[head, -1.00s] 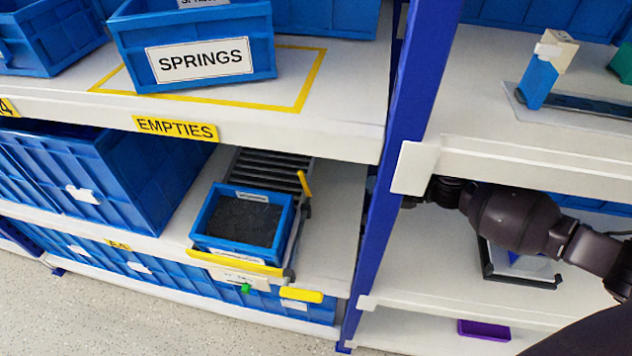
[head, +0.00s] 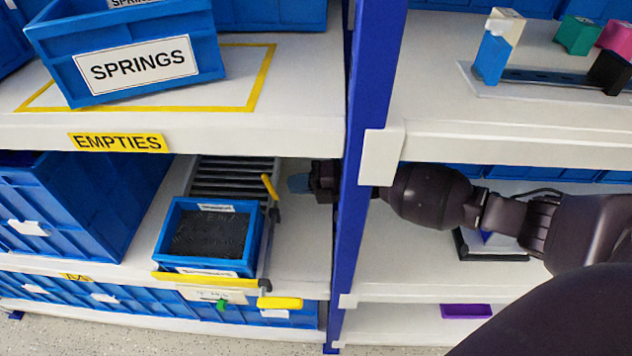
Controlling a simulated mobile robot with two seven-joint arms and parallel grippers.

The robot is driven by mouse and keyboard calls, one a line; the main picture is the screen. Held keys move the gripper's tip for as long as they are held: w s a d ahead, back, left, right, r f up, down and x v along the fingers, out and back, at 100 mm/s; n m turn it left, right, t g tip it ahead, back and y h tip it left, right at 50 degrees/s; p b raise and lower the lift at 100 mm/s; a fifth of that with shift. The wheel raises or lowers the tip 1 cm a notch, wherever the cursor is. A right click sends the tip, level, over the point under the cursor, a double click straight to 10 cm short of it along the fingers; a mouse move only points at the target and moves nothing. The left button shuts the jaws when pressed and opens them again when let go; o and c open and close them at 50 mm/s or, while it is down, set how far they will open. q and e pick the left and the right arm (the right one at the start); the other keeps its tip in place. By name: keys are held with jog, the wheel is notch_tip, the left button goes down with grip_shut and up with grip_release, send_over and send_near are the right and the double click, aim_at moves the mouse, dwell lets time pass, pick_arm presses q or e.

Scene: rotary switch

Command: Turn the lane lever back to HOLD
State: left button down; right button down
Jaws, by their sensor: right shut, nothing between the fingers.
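A yellow lever handle (head: 280,303) sticks out to the right, roughly level, at the front of the roller lane (head: 232,178). Beside it is a white plate (head: 212,295) with a green marker (head: 222,305); its lettering is too small to read. A second, short yellow bar (head: 270,187) stands tilted at the lane's right side. I cannot tell which of the two is the lane lever. My right gripper (head: 297,183) is shut and empty, right of the short bar and apart from it, above and behind the front handle. My left gripper is out of view.
A blue bin (head: 255,235) with dark contents sits on the lane behind a yellow front edge (head: 205,279). My right arm passes behind the blue rack post (head: 350,240). The EMPTIES shelf (head: 230,130) is close above. White shelf surface right of the lane is clear.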

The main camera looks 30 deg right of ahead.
aim_at(272, 185)
jog(key=shift+x, duration=1.2)
jog(key=shift+w+a+f+b, duration=0.1)
jog(key=shift+w+a+b, duration=0.25)
jog(key=shift+a, duration=0.2)
